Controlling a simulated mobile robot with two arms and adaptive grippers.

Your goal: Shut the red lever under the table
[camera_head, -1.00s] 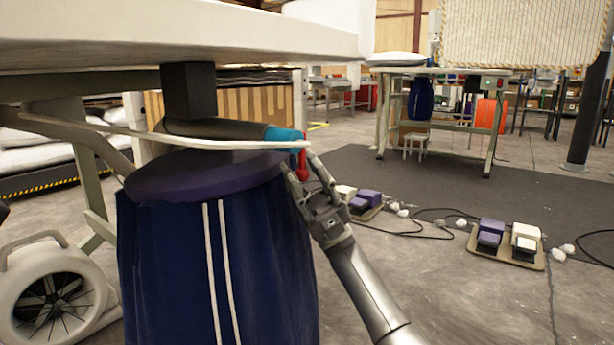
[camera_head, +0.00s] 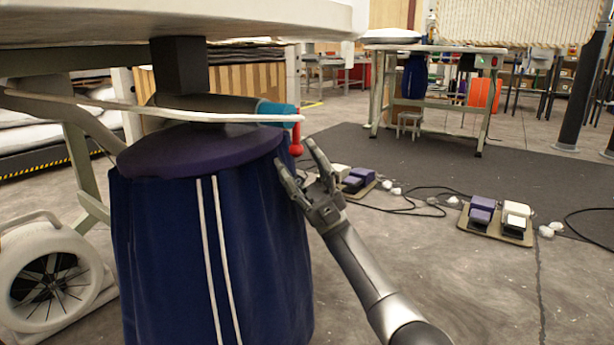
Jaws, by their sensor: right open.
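The red lever (camera_head: 296,135) hangs down at the end of a blue-green valve fitting (camera_head: 272,112) under the table (camera_head: 240,22). My right gripper (camera_head: 293,160) is open just below and beside the lever, with its fingers pointing up and to the left. One finger lies in front of the edge of the blue bag; the other is to the right of the lever. I see no clear contact with the lever. My left gripper is not in view.
A dark blue bag (camera_head: 255,240) with a purple top hangs under the table, left of my gripper. A white blower (camera_head: 50,275) stands at the lower left. Foot pedals (camera_head: 500,219) and cables lie on the floor at right. Another table (camera_head: 440,48) stands farther back.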

